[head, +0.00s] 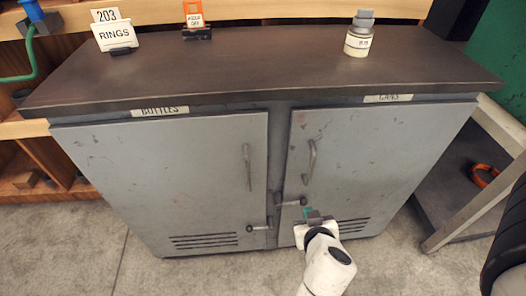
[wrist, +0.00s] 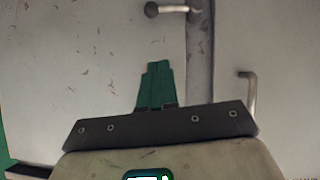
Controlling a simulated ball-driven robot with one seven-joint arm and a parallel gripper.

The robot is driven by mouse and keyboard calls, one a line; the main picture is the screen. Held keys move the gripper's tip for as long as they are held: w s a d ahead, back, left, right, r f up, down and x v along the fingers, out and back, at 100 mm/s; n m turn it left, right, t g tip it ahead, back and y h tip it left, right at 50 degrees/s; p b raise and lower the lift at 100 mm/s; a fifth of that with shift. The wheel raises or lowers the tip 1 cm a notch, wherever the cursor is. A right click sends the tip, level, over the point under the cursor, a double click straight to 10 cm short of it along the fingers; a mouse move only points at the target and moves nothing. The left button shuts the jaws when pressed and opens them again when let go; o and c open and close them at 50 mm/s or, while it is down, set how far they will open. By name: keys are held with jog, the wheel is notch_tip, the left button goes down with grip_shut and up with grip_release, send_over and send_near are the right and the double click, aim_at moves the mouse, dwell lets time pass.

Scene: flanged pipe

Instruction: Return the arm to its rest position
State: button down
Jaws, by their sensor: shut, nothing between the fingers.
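My gripper (head: 309,212) is at the end of my white arm, low in front of the right cabinet door (head: 385,150) in the head view. Its green fingers are together and empty in the wrist view (wrist: 157,68). It is just below the right door's latch handle (head: 290,202). I cannot tell whether the fingertips touch the door. The grey cabinet's two doors look shut. The left door (head: 165,170) is marked "BOTTLES"; part of the right door's lower vent is hidden behind my gripper.
On the dark cabinet top (head: 270,65) stand a "RINGS" sign (head: 115,36), an orange tag holder (head: 195,20) and a small jar (head: 359,38). A side shelf (head: 455,190) with an orange ring (head: 484,175) stands at right. Concrete floor (head: 190,275) is clear at left.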

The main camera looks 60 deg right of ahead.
jog(key=s+a+f+n+g+y, duration=0.1)
jog(key=a+f+n+g+y, duration=0.4)
jog(key=a+n+y, duration=0.55)
notch_tip(320, 180, up, 17)
jog(key=a+m+h+p, duration=0.1)
jog(key=p, duration=1.6)
jog(key=shift+s, duration=0.25)
jog(key=shift+a+r, duration=0.1)
